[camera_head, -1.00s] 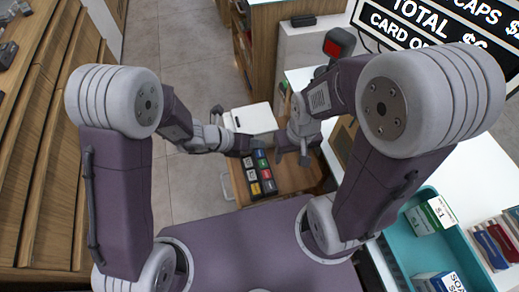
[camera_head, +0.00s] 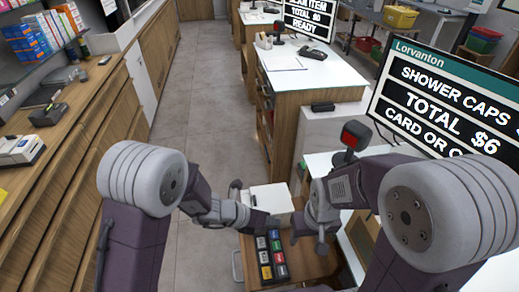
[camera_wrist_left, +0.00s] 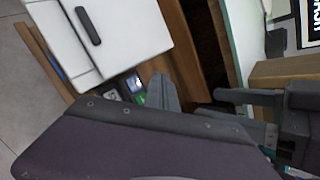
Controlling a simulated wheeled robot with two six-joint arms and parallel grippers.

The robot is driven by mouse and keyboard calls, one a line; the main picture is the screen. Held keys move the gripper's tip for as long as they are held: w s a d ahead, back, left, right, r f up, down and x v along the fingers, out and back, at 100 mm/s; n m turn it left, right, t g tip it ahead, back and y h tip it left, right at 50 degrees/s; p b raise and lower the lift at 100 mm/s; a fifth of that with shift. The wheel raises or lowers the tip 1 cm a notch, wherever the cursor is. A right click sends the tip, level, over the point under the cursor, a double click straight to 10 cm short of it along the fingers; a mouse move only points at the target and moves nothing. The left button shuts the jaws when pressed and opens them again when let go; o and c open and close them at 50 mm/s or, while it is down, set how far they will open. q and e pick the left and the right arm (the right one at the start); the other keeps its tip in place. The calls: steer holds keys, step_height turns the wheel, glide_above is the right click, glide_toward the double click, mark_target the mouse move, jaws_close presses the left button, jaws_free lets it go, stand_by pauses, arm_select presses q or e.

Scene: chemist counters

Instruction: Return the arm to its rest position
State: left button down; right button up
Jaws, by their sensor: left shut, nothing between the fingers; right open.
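My left gripper (camera_head: 268,221) is shut and empty, beside the white box and above the far end of the black tray. Its closed grey fingers show in the left wrist view (camera_wrist_left: 163,92). My right gripper (camera_head: 308,238) is open and empty, with its fingers pointing down just right of the tray. Part of it also shows at the right of the left wrist view. Both arms are bent in front of my body, with the grippers close together but apart.
An open wooden drawer (camera_head: 308,262) holds a black tray with several coloured items (camera_head: 265,257). A white box (camera_head: 270,197) stands behind it. A checkout screen (camera_head: 440,100) and red-topped device (camera_head: 355,135) stand right. Wooden counters line the left; the aisle floor (camera_head: 200,90) is clear.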

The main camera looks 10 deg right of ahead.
arm_select(q)
steer(key=shift+w, duration=0.1)
steer(key=shift+n+t, duration=0.3)
steer(key=shift+t, duration=0.4)
steer(key=w+a+r, duration=0.1)
steer(key=r, duration=0.1)
steer(key=w+a+r, duration=0.1)
steer(key=w, duration=0.1)
steer(key=shift+w+a+r, duration=0.25)
steer(key=shift+a+r, duration=0.1)
steer(key=s+a+m+g+y, duration=0.1)
steer(key=s+a+m+y, duration=0.3)
steer(key=a+m, duration=0.8)
steer(key=s+a+m+g+y, duration=0.1)
steer(key=s+a+m+y, duration=0.3)
steer(key=s+a+m, duration=0.3)
steer(key=a+m, duration=0.5)
steer(key=m, duration=0.6)
steer(key=shift+s+a+f+y, duration=0.25)
steer(key=shift+s+a+y, duration=0.05)
steer(key=shift+a+y, duration=0.1)
